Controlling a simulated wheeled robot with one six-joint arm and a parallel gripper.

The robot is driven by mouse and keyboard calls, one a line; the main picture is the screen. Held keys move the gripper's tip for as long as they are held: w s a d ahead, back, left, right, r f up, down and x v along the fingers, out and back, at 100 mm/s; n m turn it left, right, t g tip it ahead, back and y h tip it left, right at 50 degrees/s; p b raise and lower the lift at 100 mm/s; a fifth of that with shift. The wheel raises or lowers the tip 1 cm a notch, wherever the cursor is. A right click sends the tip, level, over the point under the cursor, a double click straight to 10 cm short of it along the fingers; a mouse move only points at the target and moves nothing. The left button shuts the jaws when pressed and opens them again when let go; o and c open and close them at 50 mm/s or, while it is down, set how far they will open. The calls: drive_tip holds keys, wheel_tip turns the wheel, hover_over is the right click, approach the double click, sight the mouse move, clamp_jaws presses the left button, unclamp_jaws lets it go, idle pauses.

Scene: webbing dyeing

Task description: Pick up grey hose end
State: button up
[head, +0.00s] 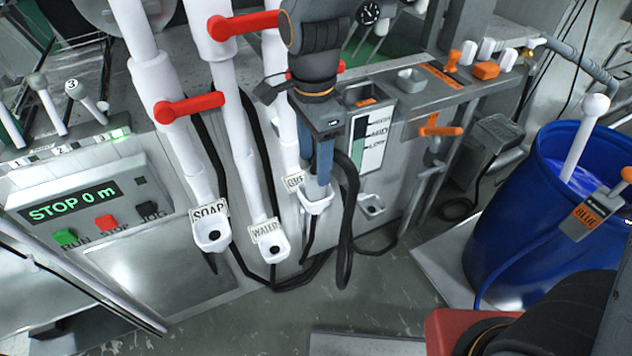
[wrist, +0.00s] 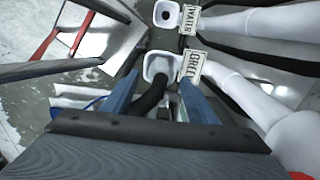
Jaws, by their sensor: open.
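My gripper (head: 318,176) hangs over the third white cup (head: 316,201), its two blue fingers pointing down. In the wrist view the fingers (wrist: 157,92) stand apart with a dark grey hose (wrist: 150,100) between them. The hose's end reaches the mouth of a white cup (wrist: 160,66) with a partly hidden label (wrist: 193,67). I cannot tell whether the end sits inside the cup or only above it, or whether a finger touches the hose. In the head view a dark hose (head: 346,200) loops down beside the gripper.
The cups marked SOAP (head: 211,234) and WATER (head: 269,243) stand left of the gripper, with red-handled pipes above. A STOP control panel (head: 75,205) is at left. A blue barrel (head: 505,225) with a BLUE tag (head: 590,215) stands at right. Dark hoses hang near the floor.

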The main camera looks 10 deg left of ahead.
sight(315, 171)
drive_tip(key=shift+f+p, duration=0.9)
drive_tip(key=shift+f, duration=1.6)
drive_tip(key=shift+w, duration=0.1)
clamp_jaws()
drive_tip(key=shift+r, duration=0.1)
